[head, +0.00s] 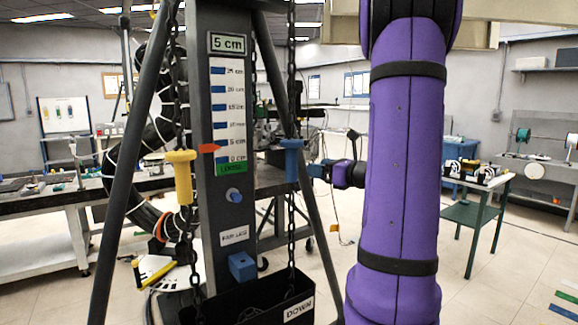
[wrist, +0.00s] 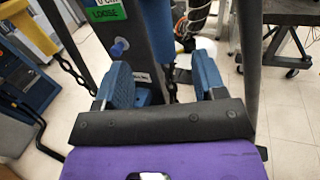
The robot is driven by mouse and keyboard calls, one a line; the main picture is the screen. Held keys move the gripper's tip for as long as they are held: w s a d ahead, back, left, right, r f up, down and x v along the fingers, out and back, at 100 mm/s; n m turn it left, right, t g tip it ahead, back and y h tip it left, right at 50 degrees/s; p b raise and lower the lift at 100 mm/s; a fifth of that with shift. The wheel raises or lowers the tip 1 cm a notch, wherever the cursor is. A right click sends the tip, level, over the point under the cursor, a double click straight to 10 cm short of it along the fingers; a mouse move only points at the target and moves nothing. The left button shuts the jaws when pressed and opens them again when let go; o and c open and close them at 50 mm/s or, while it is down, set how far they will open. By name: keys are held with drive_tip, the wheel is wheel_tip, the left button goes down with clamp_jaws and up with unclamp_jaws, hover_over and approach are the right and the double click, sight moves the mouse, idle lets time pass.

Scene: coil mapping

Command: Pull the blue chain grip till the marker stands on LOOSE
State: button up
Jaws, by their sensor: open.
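The blue chain grip (head: 291,160) hangs on the right-hand chain, right of the dark post (head: 206,220). The orange marker (head: 208,149) points at about the 5 cm line of the scale, above the green LOOSE band (head: 231,169); the sign on top (head: 227,43) reads 5 cm. The LOOSE band also shows in the wrist view (wrist: 105,13). My gripper (head: 314,171) is just right of the blue grip, level with its lower part. In the wrist view its two blue fingers (wrist: 164,78) are apart, with chain visible between them. I cannot tell whether they touch the grip.
A yellow grip (head: 181,175) hangs on the left-hand chain. Dark slanted legs (head: 127,150) flank the post. A black bin marked DOWN (head: 262,305) sits below, and a blue knob (head: 233,195) sticks out of the post. A green side table (head: 474,216) stands at right, with open floor around it.

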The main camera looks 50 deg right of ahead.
sight(292, 163)
drive_tip(key=w, duration=0.7)
drive_tip(key=w+a, duration=0.1)
drive_tip(key=w, duration=0.2)
drive_tip(key=shift+w, duration=0.2)
drive_tip(key=shift+c, duration=0.5)
clamp_jaws()
wheel_tip(292, 163, down, 20)
drive_tip(key=shift+r, duration=0.15)
drive_tip(key=shift+o, duration=0.5)
unclamp_jaws()
drive_tip(key=s+d, duration=0.1)
drive_tip(key=s, duration=1)
drive_tip(key=shift+w+a+r, duration=0.1)
drive_tip(key=shift+w, duration=0.05)
